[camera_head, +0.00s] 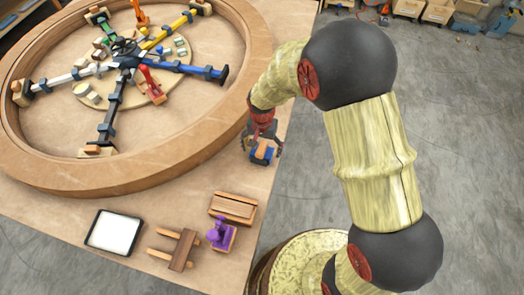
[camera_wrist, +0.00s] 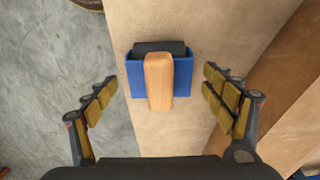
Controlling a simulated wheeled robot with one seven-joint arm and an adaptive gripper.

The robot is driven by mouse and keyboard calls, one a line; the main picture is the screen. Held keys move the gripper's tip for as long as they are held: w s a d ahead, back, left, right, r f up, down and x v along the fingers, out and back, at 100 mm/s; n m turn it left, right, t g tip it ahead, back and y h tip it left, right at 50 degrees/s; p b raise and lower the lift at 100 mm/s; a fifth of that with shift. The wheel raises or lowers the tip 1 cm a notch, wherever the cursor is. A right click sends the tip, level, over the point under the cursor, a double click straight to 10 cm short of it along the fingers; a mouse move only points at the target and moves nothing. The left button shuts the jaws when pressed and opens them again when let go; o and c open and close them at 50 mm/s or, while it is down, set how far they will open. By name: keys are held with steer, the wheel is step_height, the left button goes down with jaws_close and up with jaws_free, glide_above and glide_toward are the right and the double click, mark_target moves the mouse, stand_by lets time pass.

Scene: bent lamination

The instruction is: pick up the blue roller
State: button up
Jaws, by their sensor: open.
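The blue roller (camera_wrist: 133,78) lies on the table near its edge, with a blue body, a wooden handle and a black part at its far side. In the head view the blue roller (camera_head: 261,157) is partly covered by my gripper (camera_head: 262,145). In the wrist view my gripper (camera_wrist: 161,84) is open, with one gold-padded finger to the left and one to the right of the roller. Neither finger appears to touch it, and I cannot tell the height gap.
A big wooden ring (camera_head: 120,179) stands beside the roller. Grey floor lies beyond the table edge.

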steer(key=c, duration=1.4)
